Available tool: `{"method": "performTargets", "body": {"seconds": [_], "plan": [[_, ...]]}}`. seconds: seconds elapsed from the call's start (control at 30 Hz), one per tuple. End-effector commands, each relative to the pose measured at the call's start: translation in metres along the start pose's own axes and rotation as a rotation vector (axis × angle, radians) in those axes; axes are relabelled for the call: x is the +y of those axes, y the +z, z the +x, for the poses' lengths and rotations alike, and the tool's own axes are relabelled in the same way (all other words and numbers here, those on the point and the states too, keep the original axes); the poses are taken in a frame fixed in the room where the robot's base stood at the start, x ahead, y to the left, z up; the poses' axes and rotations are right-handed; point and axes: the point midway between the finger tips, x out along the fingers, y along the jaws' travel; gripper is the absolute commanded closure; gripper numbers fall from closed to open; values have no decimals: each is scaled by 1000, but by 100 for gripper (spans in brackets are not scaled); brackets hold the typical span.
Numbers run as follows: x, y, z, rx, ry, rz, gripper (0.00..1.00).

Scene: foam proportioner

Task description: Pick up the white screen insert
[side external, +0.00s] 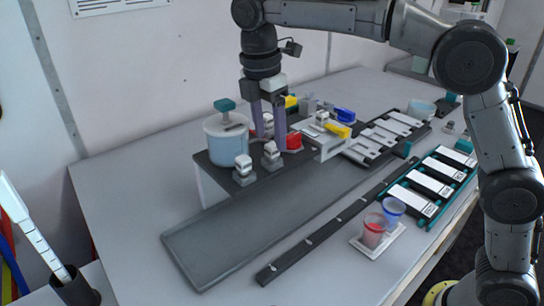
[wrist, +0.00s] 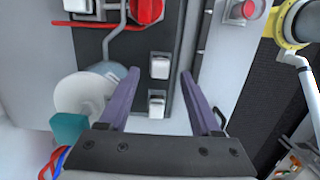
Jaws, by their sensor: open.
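Small white block-like pieces in grey holders stand on the dark platform; I cannot tell which is the white screen insert. In the side view one is at the platform's front edge (side external: 243,163), one beside it (side external: 271,150), and one farther back (side external: 268,121). In the wrist view two white pieces, one upper (wrist: 160,66) and one lower (wrist: 157,103), lie in line between the purple fingers. My gripper (side external: 269,142) is open and points down over the platform, its fingers apart. In the wrist view my gripper (wrist: 160,72) frames the upper piece; contact is not visible.
A round clear tank (side external: 226,143) with a teal handle stands close left of my gripper. Red (side external: 294,141), yellow (side external: 338,130) and blue (side external: 345,115) parts are on the right. A long grey tray (side external: 230,240) in front is empty. Red and blue cups (side external: 373,232) stand farther right.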

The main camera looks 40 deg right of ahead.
Motion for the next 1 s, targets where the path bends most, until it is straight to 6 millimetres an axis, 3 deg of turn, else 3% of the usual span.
{"method": "performTargets", "body": {"seconds": [0.2,0.5,0.87,1.0], "plan": [[0,1,27,0,-1,1,35],[0,0,32,0,0,1,35],[0,0,32,0,0,1,100],[0,0,31,0,0,1,100]]}}
